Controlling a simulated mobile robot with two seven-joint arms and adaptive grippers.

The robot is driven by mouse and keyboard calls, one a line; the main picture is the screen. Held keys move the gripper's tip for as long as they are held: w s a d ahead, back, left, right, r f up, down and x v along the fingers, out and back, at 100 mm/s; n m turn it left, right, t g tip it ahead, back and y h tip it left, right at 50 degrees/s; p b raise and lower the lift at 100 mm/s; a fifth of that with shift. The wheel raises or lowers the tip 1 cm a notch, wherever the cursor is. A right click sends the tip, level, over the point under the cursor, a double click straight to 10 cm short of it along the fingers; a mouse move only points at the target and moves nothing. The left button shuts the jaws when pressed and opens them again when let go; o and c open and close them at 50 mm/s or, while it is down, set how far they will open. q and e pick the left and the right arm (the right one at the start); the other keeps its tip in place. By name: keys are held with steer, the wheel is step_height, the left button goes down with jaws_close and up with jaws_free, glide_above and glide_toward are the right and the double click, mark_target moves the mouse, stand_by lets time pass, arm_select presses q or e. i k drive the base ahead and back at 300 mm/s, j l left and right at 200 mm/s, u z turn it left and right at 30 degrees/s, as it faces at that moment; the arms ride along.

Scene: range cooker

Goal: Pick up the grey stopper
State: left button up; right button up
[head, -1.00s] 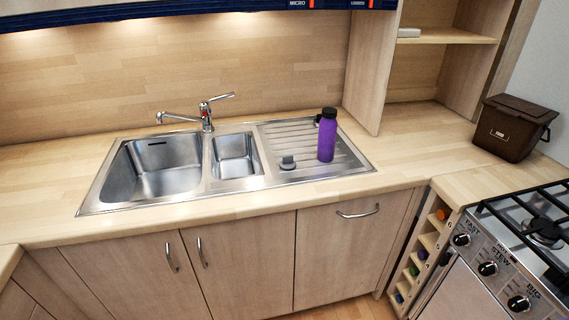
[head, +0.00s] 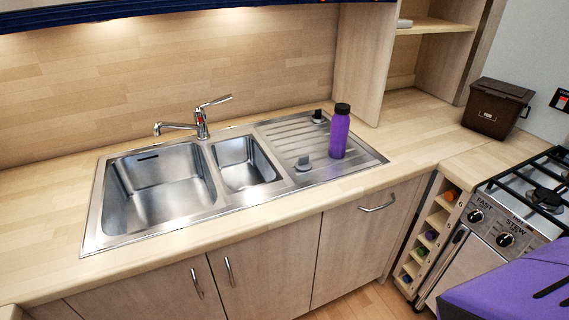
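The grey stopper (head: 304,163) is small, with a raised grip on top. It stands on the ribbed steel drainboard (head: 277,126) in the head view, right of the small basin and left of a purple bottle (head: 339,134). A gap separates it from the bottle, and nothing covers it. Neither of my grippers is in view.
A small dark object (head: 318,117) sits at the drainboard's back edge. A large basin (head: 160,190), small basin (head: 244,163) and tap (head: 201,122) are to the left. A brown bin (head: 496,108) and cooker (head: 545,198) are at right. The front counter strip is clear.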

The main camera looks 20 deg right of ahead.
mark_target(303, 165)
steer(key=j+z, duration=0.15)
steer(key=z, duration=0.2)
steer(key=i+j+z, duration=0.1)
steer(key=j+z, duration=0.25)
steer(key=z, duration=0.3)
steer(key=j, duration=0.1)
